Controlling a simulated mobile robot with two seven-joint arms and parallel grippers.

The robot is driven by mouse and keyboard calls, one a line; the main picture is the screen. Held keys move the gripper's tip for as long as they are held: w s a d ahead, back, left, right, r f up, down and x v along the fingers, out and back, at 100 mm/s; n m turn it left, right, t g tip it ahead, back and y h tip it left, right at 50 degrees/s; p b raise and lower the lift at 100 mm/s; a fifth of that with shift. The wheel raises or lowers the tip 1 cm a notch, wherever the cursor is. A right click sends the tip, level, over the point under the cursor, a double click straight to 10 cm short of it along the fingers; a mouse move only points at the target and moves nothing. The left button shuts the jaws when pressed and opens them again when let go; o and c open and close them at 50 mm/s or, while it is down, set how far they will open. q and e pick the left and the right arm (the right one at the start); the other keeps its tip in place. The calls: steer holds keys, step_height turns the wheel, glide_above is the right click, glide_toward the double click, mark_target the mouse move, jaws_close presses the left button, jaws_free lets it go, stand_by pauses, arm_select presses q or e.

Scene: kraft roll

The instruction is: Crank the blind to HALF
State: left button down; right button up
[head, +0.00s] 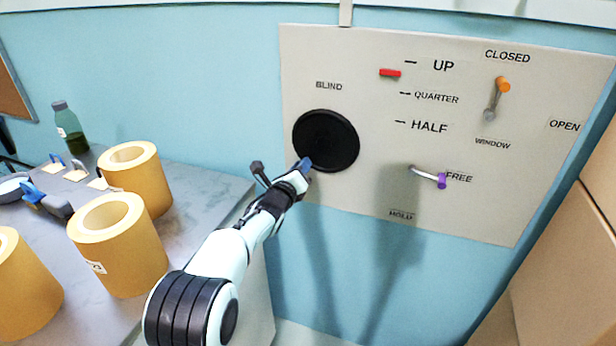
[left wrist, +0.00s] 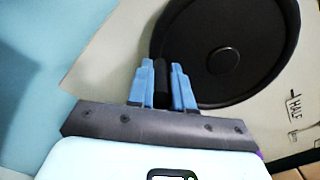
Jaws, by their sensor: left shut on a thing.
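The blind's crank is a round black disc (head: 326,141) on the panel under the word BLIND; it also fills the upper right of the left wrist view (left wrist: 260,50). My left gripper (head: 304,166) is at the disc's lower left edge. In the left wrist view its blue fingers (left wrist: 162,82) are shut on the black crank handle (left wrist: 161,78). The red blind pointer (head: 390,72) sits a little below the UP mark, above QUARTER and HALF (head: 429,127). My right gripper is not in view.
A lever with a purple knob (head: 441,181) points to FREE, right of the disc. The window lever with an orange knob (head: 503,84) points to CLOSED. A grey table (head: 205,195) at the left holds kraft rolls (head: 122,250) and a green bottle (head: 70,128).

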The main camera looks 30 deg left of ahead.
mark_target(296, 144)
arm_select(q)
steer(key=a+m, duration=0.1)
steer(key=r+m+b, duration=0.1)
steer(key=shift+s+a+r+m, duration=0.2)
steer(key=shift+s+a+m, duration=0.05)
steer(key=shift+a+m, duration=0.15)
steer(key=r+m+b, duration=0.1)
steer(key=a+r+m+b, duration=0.1)
steer(key=m, duration=0.1)
steer(key=shift+s+r, duration=0.1)
steer(key=shift+r, duration=0.1)
steer(key=shift+r+m+b, duration=0.45)
steer(key=shift+r+m, duration=0.1)
steer(key=shift+m, duration=0.35)
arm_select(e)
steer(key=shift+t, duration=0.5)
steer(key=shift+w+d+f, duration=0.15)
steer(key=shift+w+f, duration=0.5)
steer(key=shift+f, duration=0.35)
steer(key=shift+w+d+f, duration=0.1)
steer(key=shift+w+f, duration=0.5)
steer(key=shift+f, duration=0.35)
arm_select(q)
steer(key=c, duration=1)
jaws_free()
steer(key=shift+c, duration=0.2)
steer(key=shift+f, duration=0.1)
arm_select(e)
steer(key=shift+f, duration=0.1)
